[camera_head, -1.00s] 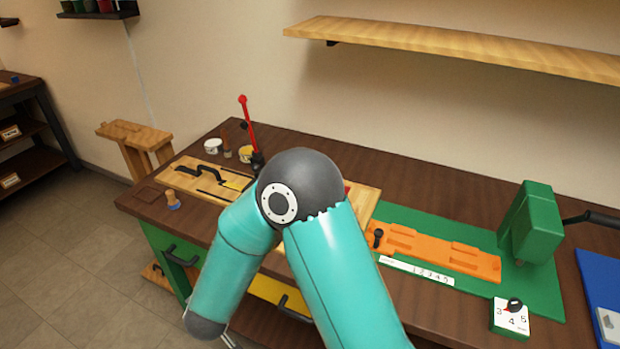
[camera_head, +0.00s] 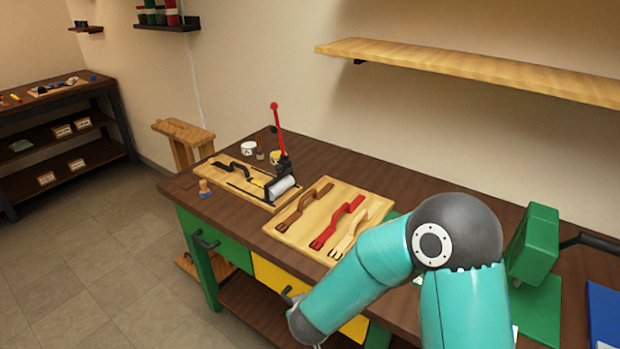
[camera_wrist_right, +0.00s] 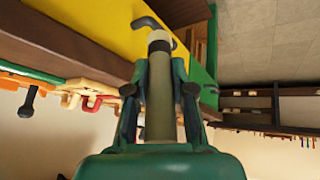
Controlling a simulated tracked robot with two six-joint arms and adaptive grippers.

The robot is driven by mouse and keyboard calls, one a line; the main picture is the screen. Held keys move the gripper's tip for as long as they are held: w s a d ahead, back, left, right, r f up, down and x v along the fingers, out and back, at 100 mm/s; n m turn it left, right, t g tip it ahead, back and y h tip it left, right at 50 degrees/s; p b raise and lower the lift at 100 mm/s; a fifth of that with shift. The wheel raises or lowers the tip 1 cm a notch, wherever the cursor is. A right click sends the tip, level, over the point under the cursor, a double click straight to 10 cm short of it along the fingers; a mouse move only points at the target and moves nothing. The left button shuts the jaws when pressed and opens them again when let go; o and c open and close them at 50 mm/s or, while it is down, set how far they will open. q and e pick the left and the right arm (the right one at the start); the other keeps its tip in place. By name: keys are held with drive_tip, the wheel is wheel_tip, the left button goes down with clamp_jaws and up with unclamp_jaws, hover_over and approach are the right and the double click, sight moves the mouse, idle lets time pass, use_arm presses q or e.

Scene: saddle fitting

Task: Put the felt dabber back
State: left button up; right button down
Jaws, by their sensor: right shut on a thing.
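A slim cylinder (camera_wrist_right: 159,105), olive-grey with a dark band and pale end, shows in the right wrist view; it looks like the felt dabber. My right gripper (camera_wrist_right: 159,70) is shut on it, with a finger on each side. The pale end points away from the palm, towards the yellow drawer front (camera_wrist_right: 90,22). My left gripper is not in view.
A pale board (camera_head: 285,228) with brown, red and cream handled pieces lies on the bench. Drawer handles (camera_head: 206,242) jut out in front.

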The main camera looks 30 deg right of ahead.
drive_tip(key=shift+w+a, duration=0.15)
drive_tip(key=shift+a, duration=0.15)
drive_tip(key=shift+r, duration=0.1)
